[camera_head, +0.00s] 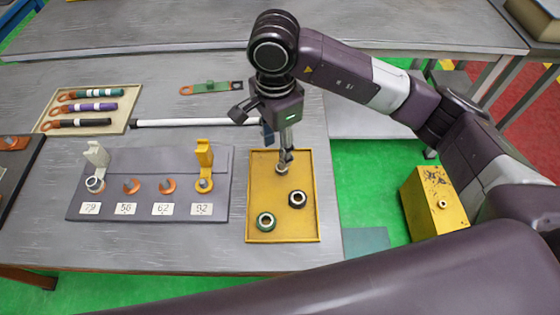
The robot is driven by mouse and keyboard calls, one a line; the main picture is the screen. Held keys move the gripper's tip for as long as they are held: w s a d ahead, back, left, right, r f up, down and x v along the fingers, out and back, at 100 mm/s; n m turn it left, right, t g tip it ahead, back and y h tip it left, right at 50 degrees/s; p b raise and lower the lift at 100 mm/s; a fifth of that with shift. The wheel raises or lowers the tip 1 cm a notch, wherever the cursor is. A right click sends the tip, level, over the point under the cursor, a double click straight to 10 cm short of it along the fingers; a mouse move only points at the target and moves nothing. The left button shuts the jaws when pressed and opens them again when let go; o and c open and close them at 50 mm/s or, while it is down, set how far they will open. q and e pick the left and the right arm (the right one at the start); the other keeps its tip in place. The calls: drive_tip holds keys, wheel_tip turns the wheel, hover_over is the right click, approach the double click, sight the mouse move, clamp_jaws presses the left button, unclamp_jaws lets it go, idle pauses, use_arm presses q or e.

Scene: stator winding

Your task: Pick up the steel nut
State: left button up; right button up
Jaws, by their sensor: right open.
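A small steel nut (281,170) lies near the back of the yellow tray (254,180). My right gripper (286,156) points down over the back of this tray, with its fingertips right at the steel nut. It is open, and its fingers partly cover the nut's upper edge. I cannot tell whether the fingertips touch the nut. A black nut (297,199) and a green nut (265,221) lie farther forward in the same tray. My left gripper is not in view.
A grey board (148,207) with numbered labels, copper terminals and two upright clips stands left of the tray. A white-and-black rod (190,123) lies behind it. A beige tray (45,128) holds colored cables. The table's right edge is close to the yellow tray.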

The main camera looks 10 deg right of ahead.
drive_tip(key=shift+s+d+f+p, duration=0.1)
drive_tip(key=shift+f+p, duration=0.05)
drive_tip(key=shift+f, duration=0.3)
drive_tip(key=shift+s+d+f+p, duration=0.1)
drive_tip(key=shift+f+p, duration=0.05)
drive_tip(key=shift+f, duration=0.25)
drive_tip(key=f, duration=0.1)
drive_tip(key=f+p, duration=0.1)
drive_tip(key=f, duration=0.2)
drive_tip(key=shift+w+d+f+p, duration=0.1)
drive_tip(key=shift+d+f+p, duration=0.15)
drive_tip(key=shift+d+p, duration=0.15)
drive_tip(key=shift+f, duration=0.25)
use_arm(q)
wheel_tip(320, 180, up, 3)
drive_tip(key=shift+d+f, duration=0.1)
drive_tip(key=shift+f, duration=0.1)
use_arm(e)
clamp_jaws()
